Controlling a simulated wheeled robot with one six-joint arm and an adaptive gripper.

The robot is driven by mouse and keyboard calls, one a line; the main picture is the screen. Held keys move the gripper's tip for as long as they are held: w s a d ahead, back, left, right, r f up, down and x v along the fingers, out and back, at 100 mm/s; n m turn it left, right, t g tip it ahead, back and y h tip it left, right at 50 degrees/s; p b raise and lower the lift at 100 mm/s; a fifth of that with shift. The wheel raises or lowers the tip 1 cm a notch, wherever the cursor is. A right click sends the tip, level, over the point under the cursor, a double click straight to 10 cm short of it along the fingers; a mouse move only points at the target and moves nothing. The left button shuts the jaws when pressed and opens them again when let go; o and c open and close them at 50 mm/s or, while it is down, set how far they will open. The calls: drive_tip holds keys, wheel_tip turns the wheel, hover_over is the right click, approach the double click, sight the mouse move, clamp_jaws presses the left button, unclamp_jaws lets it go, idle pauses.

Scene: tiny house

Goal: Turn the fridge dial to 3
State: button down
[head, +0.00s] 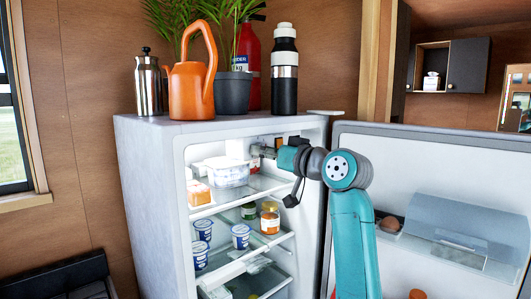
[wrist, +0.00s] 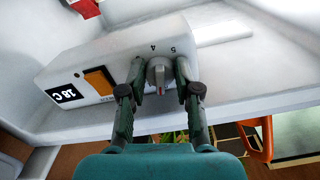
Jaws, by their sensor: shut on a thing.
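The fridge dial (wrist: 158,75) is a small grey knob on a white control box (wrist: 105,50) in the wrist view. The numbers 4 and 5 show upside down beside the knob, and a reddish mark shows on it. The other numbers are hidden, so I cannot tell its exact setting. My gripper (wrist: 159,82) has one finger on each side of the knob and is shut on it. In the head view, my gripper (head: 264,150) reaches into the top of the open fridge (head: 150,165), and the knob cannot be made out there.
The control box carries an orange switch (wrist: 100,80) and a display (wrist: 67,94). Below my gripper, a clear tub (head: 227,174) stands on the top shelf, with jars and yogurt cups lower. The open fridge door (head: 430,160) is right of my arm. An orange watering can (head: 191,85) stands on top.

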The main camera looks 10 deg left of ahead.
drive_tip(key=m, duration=2.4)
drive_tip(key=shift+r, duration=0.25)
idle(0.3)
drive_tip(key=c, duration=0.8)
unclamp_jaws()
drive_tip(key=shift+c, duration=0.2)
drive_tip(key=shift+s, duration=0.1)
drive_tip(key=v, duration=0.8)
